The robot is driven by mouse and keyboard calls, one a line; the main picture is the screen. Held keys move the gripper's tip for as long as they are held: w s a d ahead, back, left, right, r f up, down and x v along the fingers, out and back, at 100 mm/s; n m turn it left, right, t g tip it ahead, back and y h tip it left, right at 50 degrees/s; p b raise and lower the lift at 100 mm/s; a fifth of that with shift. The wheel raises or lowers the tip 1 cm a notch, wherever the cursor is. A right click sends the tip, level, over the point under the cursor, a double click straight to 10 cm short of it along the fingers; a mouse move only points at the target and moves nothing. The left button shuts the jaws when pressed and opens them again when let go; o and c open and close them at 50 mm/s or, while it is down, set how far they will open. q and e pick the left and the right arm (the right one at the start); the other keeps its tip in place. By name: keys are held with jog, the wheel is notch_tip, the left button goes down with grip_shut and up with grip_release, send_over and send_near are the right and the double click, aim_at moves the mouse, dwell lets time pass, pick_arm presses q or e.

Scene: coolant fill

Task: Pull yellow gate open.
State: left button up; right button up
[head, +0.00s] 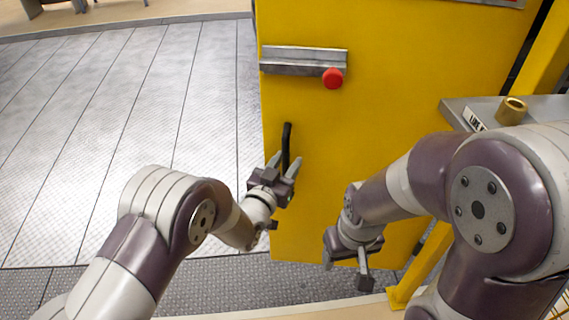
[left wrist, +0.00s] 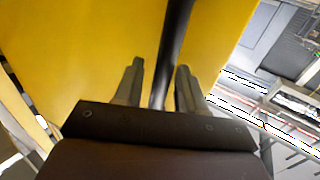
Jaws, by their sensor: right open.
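The yellow gate (head: 375,130) is a tall panel filling the middle of the head view. It carries a dark upright handle (head: 287,138) near its left edge. My left gripper (head: 286,163) is at the handle, one finger on each side of it. In the left wrist view, the handle (left wrist: 175,45) runs between the two fingers, with a strip of yellow between it and the left finger. Whether the jaws grip it is unclear. My right gripper (head: 347,268) is open and empty, low in front of the gate's lower part.
A metal latch bar (head: 303,60) with a red knob (head: 333,78) is on the gate above the handle. A grey cabinet top with a brass fitting (head: 511,110) stands at right beside a yellow post. The plated floor (head: 120,120) at left is clear.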

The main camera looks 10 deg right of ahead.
pick_arm(q)
jog(key=p+v, duration=0.2)
jog(key=v, duration=1)
jog(key=shift+s+a, duration=0.2)
jog(key=shift+s, duration=0.1)
